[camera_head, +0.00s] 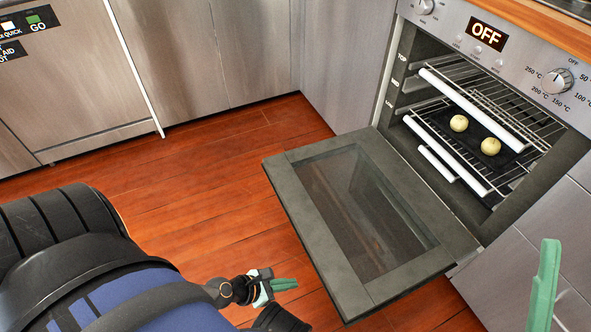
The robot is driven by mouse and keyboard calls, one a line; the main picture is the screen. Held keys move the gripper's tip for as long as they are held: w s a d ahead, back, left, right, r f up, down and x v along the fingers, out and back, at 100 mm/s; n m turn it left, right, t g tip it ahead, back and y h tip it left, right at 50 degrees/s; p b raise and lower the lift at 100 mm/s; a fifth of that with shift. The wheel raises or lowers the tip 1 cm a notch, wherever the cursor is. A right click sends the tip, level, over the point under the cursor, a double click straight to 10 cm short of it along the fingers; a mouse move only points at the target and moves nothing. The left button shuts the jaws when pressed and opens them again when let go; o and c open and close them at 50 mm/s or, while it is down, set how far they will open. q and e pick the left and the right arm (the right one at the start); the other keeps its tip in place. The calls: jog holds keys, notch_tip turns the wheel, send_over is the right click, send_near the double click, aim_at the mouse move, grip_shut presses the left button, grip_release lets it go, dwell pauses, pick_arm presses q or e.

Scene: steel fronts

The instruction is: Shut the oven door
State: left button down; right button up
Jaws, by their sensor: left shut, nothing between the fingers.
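The oven (468,215) is at the right with its cavity uncovered. Its door (300,158), a grey frame around a dark glass pane, is folded down from the bottom edge and lies about flat above the floor. My left gripper (290,285) is shut and empty, left of the door's near outer corner; a strip of floor shows between them. A green finger-like part (543,288) at the lower right looks like part of my right gripper; the rest of it is out of view, so its opening cannot be told.
Inside the oven are wire racks (497,97) and a dark tray (460,138) with two round pale items (490,146). Steel cabinet fronts (200,50) line the back. The wooden floor (215,190) left of the door is clear.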

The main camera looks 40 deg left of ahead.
pick_arm(q)
jog(key=b+x, duration=0.3)
jog(key=x, duration=0.6)
jog(key=shift+s+r+p, duration=0.15)
jog(key=shift+r+p, duration=1.85)
jog(key=shift+r, duration=0.2)
